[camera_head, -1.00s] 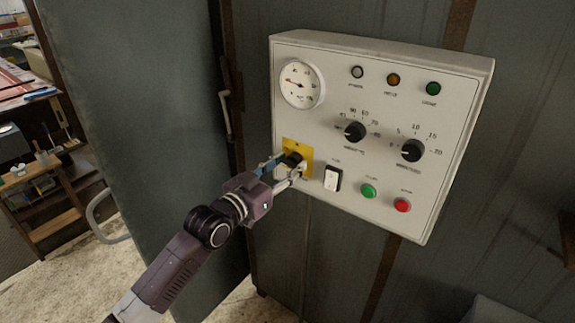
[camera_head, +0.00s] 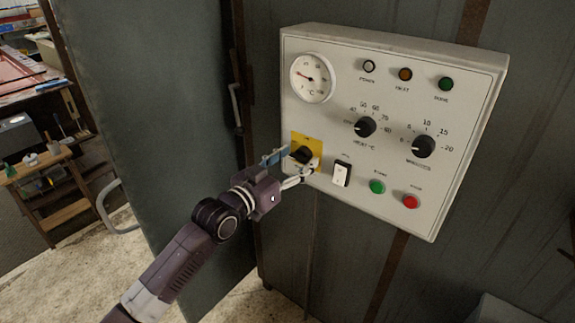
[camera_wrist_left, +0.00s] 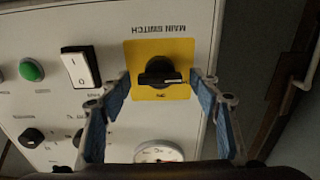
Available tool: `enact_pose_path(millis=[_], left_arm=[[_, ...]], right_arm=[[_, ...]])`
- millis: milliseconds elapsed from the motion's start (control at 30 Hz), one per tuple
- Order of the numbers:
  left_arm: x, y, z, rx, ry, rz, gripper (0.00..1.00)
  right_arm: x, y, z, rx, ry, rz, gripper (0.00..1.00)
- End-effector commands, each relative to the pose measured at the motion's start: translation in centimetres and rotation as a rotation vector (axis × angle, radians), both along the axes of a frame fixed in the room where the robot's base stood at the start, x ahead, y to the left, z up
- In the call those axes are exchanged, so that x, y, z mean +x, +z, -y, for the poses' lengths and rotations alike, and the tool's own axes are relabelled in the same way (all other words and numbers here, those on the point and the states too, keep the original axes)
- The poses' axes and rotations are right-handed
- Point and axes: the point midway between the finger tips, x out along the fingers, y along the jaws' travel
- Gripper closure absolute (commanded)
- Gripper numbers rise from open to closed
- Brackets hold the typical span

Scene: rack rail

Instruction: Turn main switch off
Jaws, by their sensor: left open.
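The main switch is a black rotary knob (camera_head: 303,155) on a yellow plate (camera_head: 307,140) at the lower left of the white control panel (camera_head: 463,100). In the left wrist view the knob (camera_wrist_left: 159,72) shows on its yellow plate (camera_wrist_left: 140,52), labelled "MAIN SWITCH" upside down. Its handle bar lies about level across that picture. My left gripper (camera_head: 292,165) is open in front of the knob. In the left wrist view its blue-padded fingers stand on both sides of the knob, with gaps to it. My right gripper is not in view.
Near the switch sit a white rocker switch (camera_head: 341,173), a green button (camera_head: 377,187) and a red button (camera_head: 411,202). Two black dials (camera_head: 365,127) and a round gauge (camera_head: 312,78) are above. A grey metal door (camera_head: 150,130) stands to the left.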

Motion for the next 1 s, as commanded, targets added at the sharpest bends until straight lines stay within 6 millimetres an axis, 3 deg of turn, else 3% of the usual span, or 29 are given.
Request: enact_pose_path(millis=[167,600,1000], left_arm=[[-1.5,-0.2,-1.2,0.002,0.001,-0.002,0.43],[-8.0,-0.2,-5.9,0.002,0.001,-0.003,0.43],[-9.5,0.0,-7.0,-0.001,0.000,-0.001,0.43]], right_arm=[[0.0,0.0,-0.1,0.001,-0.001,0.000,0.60],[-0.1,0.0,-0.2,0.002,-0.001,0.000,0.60],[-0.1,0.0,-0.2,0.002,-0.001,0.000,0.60]])
